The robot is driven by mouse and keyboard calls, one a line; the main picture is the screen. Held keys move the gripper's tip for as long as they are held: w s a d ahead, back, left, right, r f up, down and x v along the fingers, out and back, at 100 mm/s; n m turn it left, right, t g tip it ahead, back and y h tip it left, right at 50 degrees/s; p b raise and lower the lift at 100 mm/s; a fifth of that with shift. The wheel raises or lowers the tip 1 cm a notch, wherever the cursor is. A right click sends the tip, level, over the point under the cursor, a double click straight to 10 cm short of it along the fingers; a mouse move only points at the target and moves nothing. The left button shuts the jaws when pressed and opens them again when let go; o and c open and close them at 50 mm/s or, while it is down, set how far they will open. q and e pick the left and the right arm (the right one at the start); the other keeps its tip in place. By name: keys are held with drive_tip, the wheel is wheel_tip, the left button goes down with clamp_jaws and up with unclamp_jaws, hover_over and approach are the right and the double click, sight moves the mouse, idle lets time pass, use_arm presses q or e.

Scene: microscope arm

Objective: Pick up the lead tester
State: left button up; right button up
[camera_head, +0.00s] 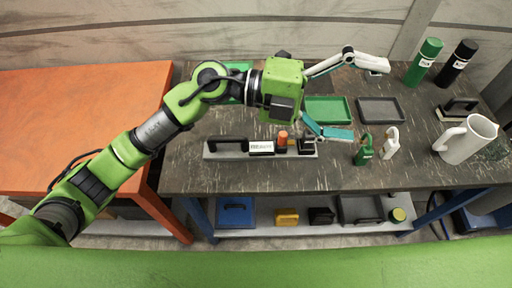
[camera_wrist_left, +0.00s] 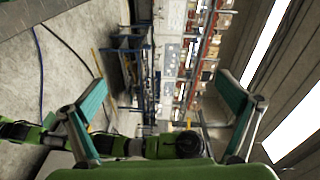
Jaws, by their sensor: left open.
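My left gripper (camera_head: 356,99) is open and empty above the dark workbench, its fingers spread wide and pointing right. In the left wrist view the open fingers (camera_wrist_left: 163,88) frame a distant room, with no bench object between them. A long grey base (camera_head: 233,155) stands on the bench below my wrist. It carries a black handle, a white labelled block (camera_head: 261,147), an orange part (camera_head: 282,138) and a black part (camera_head: 306,145). I cannot tell for certain which thing is the lead tester. My right gripper is out of view.
A green tray (camera_head: 342,102) and a grey tray (camera_head: 381,101) lie behind. Green (camera_head: 363,154) and white (camera_head: 391,148) padlock-like items, a white jug (camera_head: 466,142), and green (camera_head: 424,65) and black (camera_head: 457,67) bottles are right. An orange table (camera_head: 70,100) adjoins left. The front bench edge is clear.

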use_arm(q)
drive_tip(key=w+a+f+m+y, duration=0.2)
drive_tip(key=a+f+y, duration=0.3)
drive_tip(key=f, duration=0.5)
drive_tip(key=n+t+y, duration=0.3)
drive_tip(key=y, duration=0.9)
hover_over(227, 137)
wheel_tip(227, 137, down, 4)
wheel_tip(227, 137, down, 8)
drive_tip(key=p, duration=0.2)
drive_tip(key=shift+w+p, duration=0.1)
drive_tip(key=shift+p, duration=0.2)
drive_tip(key=shift+f, duration=0.3)
wheel_tip(227, 137, down, 5)
drive_tip(key=p, duration=0.3)
drive_tip(key=shift+r, duration=0.2)
drive_tip(key=shift+f, duration=0.4)
drive_tip(key=c, duration=2.1)
drive_tip(key=shift+w+r, duration=0.1)
drive_tip(key=shift+r, duration=0.05)
drive_tip(key=shift+c, duration=0.2)
